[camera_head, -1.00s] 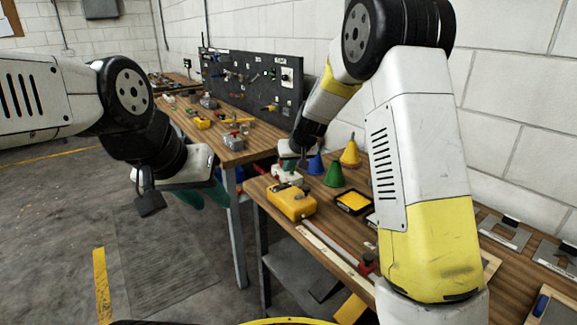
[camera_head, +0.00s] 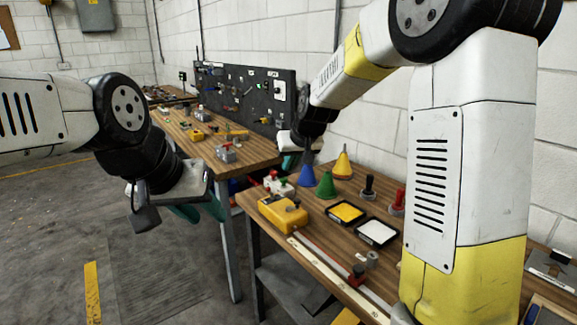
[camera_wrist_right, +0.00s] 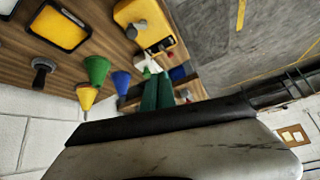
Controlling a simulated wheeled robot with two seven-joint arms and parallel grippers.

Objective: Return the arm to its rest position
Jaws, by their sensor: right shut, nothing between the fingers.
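My right arm rises large at the right of the head view and reaches back over the workbench. Its gripper (camera_head: 291,161) is mostly hidden behind the wrist there, with only a bit of teal finger showing. In the right wrist view the teal fingers (camera_wrist_right: 157,92) are together and hold nothing, pointing past the bench things. My left arm comes in from the left, over the floor. Its gripper (camera_head: 208,208) hangs low, with teal fingers partly hidden behind the wrist, so its opening cannot be told.
The near bench holds a yellow case (camera_head: 282,214), a blue cone (camera_head: 306,176), a green cone (camera_head: 326,186), a yellow cone (camera_head: 342,163), a yellow-filled tray (camera_head: 345,212) and a white-filled tray (camera_head: 376,232). A dark pegboard (camera_head: 250,95) stands behind the far bench. Floor at left is clear.

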